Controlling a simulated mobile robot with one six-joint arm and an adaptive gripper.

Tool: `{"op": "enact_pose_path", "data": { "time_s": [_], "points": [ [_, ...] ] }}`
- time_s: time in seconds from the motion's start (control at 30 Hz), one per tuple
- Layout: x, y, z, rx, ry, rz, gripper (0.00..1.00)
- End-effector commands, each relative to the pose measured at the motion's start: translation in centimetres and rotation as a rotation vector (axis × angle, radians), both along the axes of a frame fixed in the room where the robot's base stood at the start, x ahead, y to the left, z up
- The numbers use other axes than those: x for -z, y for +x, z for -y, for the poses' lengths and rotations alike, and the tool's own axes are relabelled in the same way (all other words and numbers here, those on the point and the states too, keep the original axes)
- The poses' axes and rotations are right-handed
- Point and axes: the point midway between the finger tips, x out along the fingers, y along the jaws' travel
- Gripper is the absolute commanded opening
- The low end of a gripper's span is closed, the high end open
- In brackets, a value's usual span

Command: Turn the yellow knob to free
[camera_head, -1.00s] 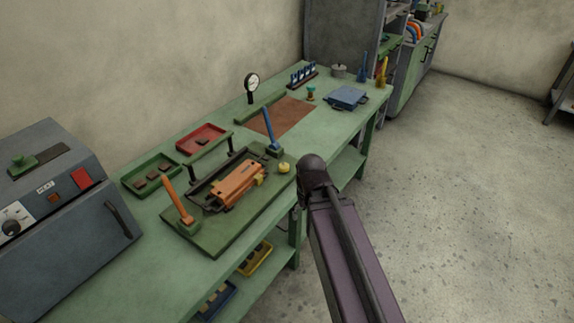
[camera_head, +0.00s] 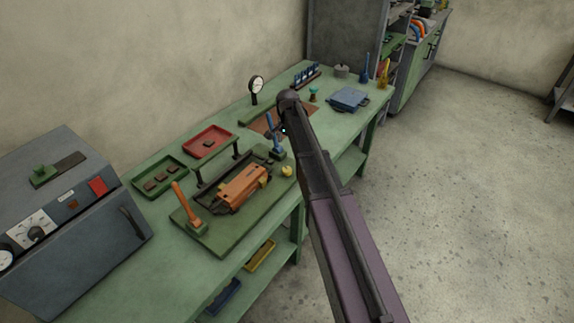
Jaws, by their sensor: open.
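The yellow knob (camera_head: 287,170) is a small round knob at the right end of a green fixture plate (camera_head: 222,238) on the bench. Beside it, an orange block (camera_head: 243,186) lies on the plate. The knob's setting is too small to read. My arm (camera_head: 325,185) reaches up from the bottom right, and its dark far end (camera_head: 290,98) shows above and beyond the knob. I cannot make out my gripper's fingers; they are hidden or out of view.
An orange lever (camera_head: 187,207) and a blue lever (camera_head: 273,137) stand on the plate. Red (camera_head: 209,141) and green (camera_head: 140,180) trays lie behind. A grey machine (camera_head: 85,235) stands at left. A dial gauge (camera_head: 256,86) stands farther back. The floor at right is clear.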

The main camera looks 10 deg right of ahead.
Motion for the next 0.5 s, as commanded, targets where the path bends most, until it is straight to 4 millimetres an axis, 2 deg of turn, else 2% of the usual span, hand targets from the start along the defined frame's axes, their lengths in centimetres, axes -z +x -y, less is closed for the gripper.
{"op": "enact_pose_path", "data": {
  "time_s": [0.03, 0.1, 0.5],
  "points": [
    [-0.28, 0.80, -0.07, 0.015, 0.000, 0.000, 0.93],
    [-0.32, 1.09, -0.11, 0.032, 0.000, 0.000, 0.93],
    [-0.22, 1.05, -0.11, 0.036, 0.000, 0.000, 0.93]
  ]
}}
